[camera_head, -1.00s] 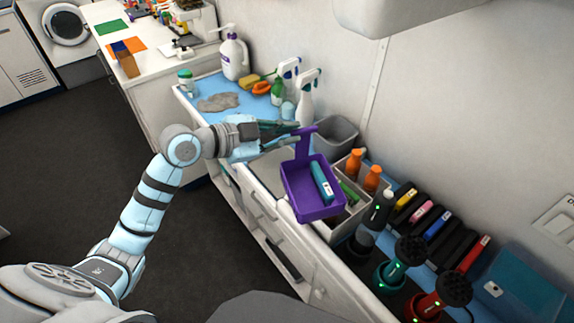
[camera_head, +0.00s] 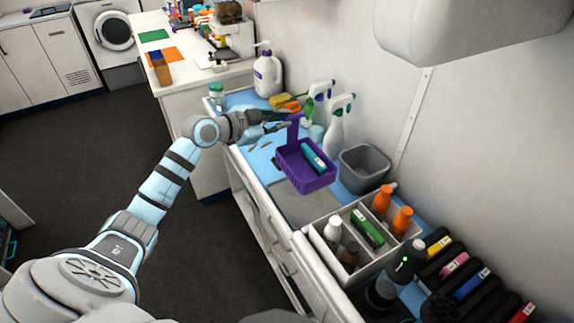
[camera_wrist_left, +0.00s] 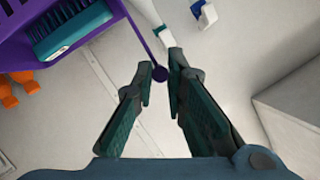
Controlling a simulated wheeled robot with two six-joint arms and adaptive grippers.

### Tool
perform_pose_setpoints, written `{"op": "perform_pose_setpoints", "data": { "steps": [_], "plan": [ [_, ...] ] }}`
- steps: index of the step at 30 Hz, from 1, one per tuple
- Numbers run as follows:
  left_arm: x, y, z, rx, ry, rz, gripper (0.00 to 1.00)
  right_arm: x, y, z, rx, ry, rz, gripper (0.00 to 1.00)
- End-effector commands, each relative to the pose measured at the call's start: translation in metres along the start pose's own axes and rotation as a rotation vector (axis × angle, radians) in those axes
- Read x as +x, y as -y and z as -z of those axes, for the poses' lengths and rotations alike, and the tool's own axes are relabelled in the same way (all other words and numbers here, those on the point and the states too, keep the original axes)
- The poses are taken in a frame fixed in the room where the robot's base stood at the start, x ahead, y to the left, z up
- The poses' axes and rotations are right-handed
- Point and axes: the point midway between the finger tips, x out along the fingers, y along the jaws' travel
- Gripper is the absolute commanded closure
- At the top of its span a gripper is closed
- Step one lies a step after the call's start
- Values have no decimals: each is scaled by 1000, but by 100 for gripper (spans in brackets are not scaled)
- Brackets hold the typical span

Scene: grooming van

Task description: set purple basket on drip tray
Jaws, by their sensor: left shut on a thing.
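The purple basket (camera_head: 312,184) hangs from my left gripper (camera_head: 287,124), with a teal brush (camera_head: 313,158) inside. The gripper is shut on the basket's upright handle. In the left wrist view, the basket (camera_wrist_left: 18,58) is at upper left, and its handle runs down to a knob between the fingertips (camera_wrist_left: 160,82). A flat grey panel (camera_head: 303,206), which looks like the drip tray, lies on the counter just in front of the basket and is partly hidden by it. The basket appears to be above the counter; the exact height is unclear. My right gripper is not visible.
A grey bin (camera_head: 364,168) stands right of the basket. A divided white caddy (camera_head: 327,228) with several bottles is in front. Spray bottles (camera_head: 336,131) stand behind along the wall. Clippers and chargers (camera_head: 462,268) fill the near right. A white overhead unit (camera_head: 470,35) juts out above.

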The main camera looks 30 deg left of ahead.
Motion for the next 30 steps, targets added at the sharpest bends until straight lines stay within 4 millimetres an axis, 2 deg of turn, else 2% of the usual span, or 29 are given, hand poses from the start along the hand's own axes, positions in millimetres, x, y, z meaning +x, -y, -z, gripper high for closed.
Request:
{"op": "perform_pose_setpoints", "data": {
  "steps": [1,4,15,20,21,24,25,30],
  "plan": [
    [7,-12,-17,-5,2,-3,100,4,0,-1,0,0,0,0],
    [17,-28,-42,-3,1,-1,100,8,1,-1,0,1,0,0],
    [37,-61,-91,-1,-1,0,100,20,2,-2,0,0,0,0],
    [37,-61,-91,2,-1,0,100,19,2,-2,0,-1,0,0],
    [37,-61,-92,2,0,0,86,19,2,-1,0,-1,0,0],
    [37,-61,-91,2,0,0,70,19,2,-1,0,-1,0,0],
    [37,-61,-91,2,0,0,68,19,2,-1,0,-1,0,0],
    [37,-61,-91,2,-1,0,68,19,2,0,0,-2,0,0]
  ]
}}
